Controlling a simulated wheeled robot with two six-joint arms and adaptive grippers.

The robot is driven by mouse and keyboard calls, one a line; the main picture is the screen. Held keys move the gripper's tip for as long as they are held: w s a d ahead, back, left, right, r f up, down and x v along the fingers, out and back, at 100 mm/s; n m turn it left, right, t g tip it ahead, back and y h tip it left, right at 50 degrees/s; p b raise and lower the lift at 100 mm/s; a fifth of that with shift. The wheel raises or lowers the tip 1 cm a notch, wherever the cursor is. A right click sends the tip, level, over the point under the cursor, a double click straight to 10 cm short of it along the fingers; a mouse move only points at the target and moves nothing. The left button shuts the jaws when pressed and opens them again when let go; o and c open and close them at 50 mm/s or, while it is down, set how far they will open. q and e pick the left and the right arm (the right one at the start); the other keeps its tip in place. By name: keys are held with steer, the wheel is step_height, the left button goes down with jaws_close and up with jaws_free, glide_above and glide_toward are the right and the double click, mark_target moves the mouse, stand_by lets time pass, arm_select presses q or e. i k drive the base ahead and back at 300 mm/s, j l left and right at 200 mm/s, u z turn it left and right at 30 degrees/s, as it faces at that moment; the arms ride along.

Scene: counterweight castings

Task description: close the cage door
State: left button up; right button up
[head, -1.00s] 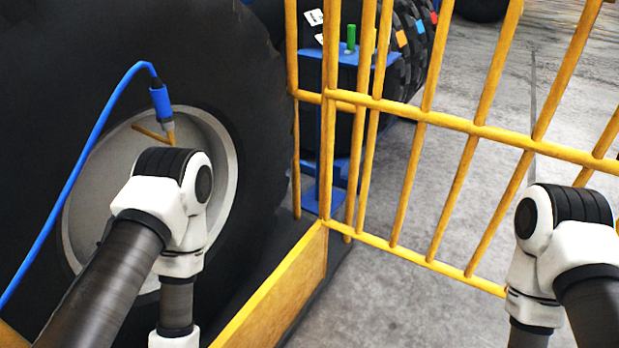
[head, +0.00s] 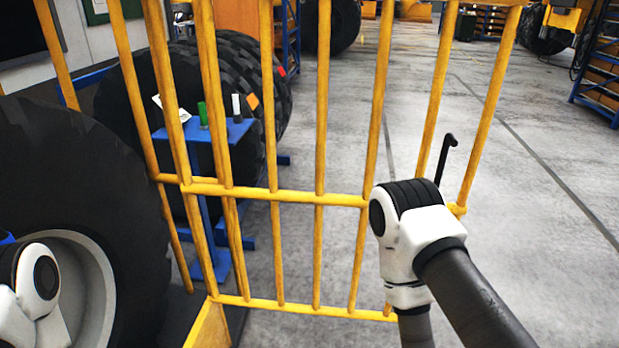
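The yellow barred cage door (head: 320,197) stands in front of me in the head view, running from its hinge side at the left to a free edge at the right. A black hooked handle or latch (head: 447,155) shows near its right edge. It stands apart from the yellow cage frame at the left and looks swung open. My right arm is in front of the door's right part, with its gripper below the picture. My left arm shows only at the lower left edge, and its gripper is also out of the picture.
Behind the bars are a blue stand (head: 205,135) with coloured markers and more tyres. Open grey concrete floor (head: 510,230) spreads to the right. A blue rack (head: 603,80) stands far right.

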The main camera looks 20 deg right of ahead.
mark_target(319, 199)
steer(key=l+u, duration=0.15)
steer(key=l, duration=0.4)
steer(key=l+u, duration=0.15)
steer(key=l, duration=0.4)
steer(key=k+l+u, duration=0.15)
steer(key=l, duration=0.4)
steer(key=l+u, duration=0.2)
steer(key=l, duration=0.35)
steer(key=k+l+u, duration=0.15)
steer(key=l, duration=0.35)
steer(key=i+l+u, duration=0.25)
steer(key=l, duration=0.2)
steer(key=l+u, duration=0.25)
steer(key=l, duration=0.15)
steer(key=l+u, duration=0.25)
steer(key=l, duration=0.2)
